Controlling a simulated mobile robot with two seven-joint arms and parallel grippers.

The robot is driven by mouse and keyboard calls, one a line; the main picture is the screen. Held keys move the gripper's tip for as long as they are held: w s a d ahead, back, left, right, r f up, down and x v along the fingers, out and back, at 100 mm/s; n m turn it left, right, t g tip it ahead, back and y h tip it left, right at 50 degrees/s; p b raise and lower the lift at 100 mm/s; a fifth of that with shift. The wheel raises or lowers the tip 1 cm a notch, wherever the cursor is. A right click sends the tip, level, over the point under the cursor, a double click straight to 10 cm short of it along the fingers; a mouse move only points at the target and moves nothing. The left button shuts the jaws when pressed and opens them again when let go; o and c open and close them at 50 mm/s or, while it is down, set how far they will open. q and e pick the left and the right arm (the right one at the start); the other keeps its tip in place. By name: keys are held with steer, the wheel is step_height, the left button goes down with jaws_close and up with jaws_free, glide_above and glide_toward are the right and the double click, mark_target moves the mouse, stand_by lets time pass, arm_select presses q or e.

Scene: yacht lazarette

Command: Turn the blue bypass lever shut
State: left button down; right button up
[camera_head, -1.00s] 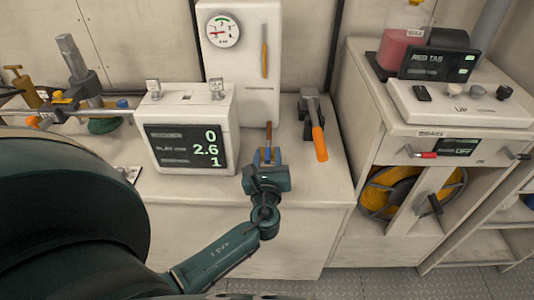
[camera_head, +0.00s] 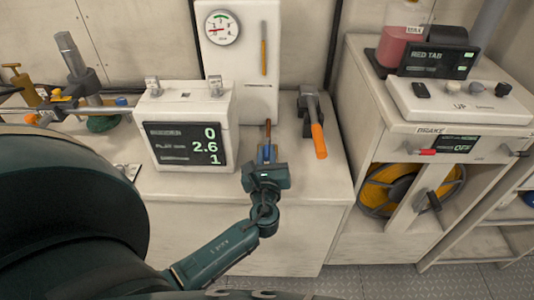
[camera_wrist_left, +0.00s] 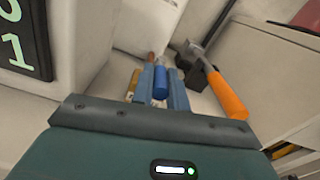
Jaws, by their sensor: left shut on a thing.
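My left gripper (camera_head: 266,153) is over the counter in front of the gauge panel. In the left wrist view its two blue-grey fingers (camera_wrist_left: 163,85) are closed around a blue cylindrical grip, the blue bypass lever (camera_wrist_left: 160,83). My right gripper is not in view.
A display box (camera_head: 187,128) stands left of the gripper. A lever with an orange handle (camera_head: 318,141) is close on the right. The gauge panel (camera_head: 242,60) rises behind. A cabinet with a yellow reel (camera_head: 398,190) is farther right. The front counter is bare.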

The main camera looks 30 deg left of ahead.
arm_select(q)
steer(key=shift+s+a+m+t+h, duration=0.15)
steer(key=shift+a+m+t+h, duration=0.15)
steer(key=shift+m+h, duration=0.2)
steer(key=shift+s+a+m+t+h, duration=0.1)
steer(key=shift+a+m+t+h, duration=0.15)
steer(key=shift+m+t+h, duration=0.45)
steer(key=m+h, duration=0.1)
steer(key=h, duration=0.1)
steer(key=a+m+h+b, duration=0.1)
steer(key=h, duration=0.1)
steer(key=shift+s+f+b, duration=0.1)
steer(key=shift+f+b, duration=0.05)
steer(key=shift+b, duration=0.15)
steer(key=shift+a+m+t+h+b, duration=0.3)
steer(key=shift+m+h+b, duration=0.35)
steer(key=shift+h, duration=0.25)
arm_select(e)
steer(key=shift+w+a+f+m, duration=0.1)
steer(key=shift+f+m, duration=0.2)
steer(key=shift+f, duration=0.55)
arm_select(q)
steer(key=shift+r+m+h, duration=0.2)
steer(key=shift+m+h, duration=0.05)
steer(key=shift+h, duration=0.05)
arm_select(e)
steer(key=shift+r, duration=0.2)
